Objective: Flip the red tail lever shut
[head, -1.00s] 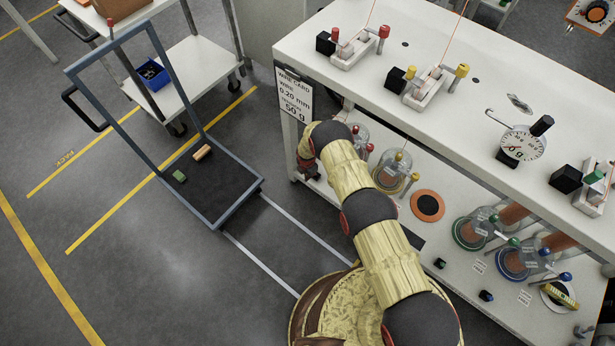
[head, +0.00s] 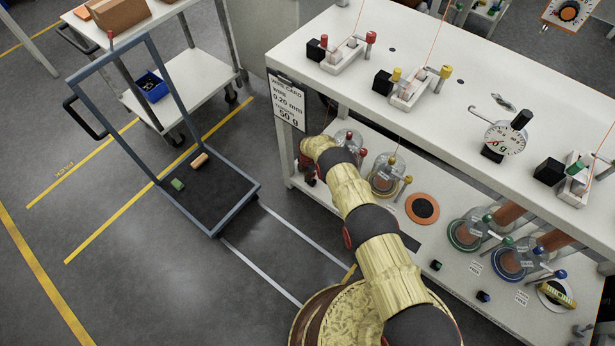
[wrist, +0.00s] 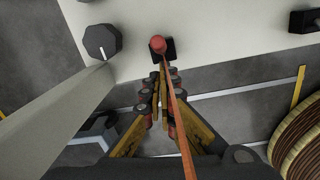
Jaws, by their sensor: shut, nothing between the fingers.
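In the wrist view a red ball knob (wrist: 158,43), which looks like the red tail lever's end, stands over a small black block at the pale shelf's edge. My gripper (wrist: 160,88) is shut and empty, its fingertips close below the knob in the picture; I cannot tell whether they touch. In the head view my gripper is down by the lower shelf's left end, mostly hidden by my arm. The lever's exact angle is unclear.
A copper-coloured strand (wrist: 183,125) runs across the wrist view in front of my gripper. A pale post (wrist: 60,115) stands close at left, with a dark knob (wrist: 101,42) beside it. More jars (head: 465,232) line the shelf.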

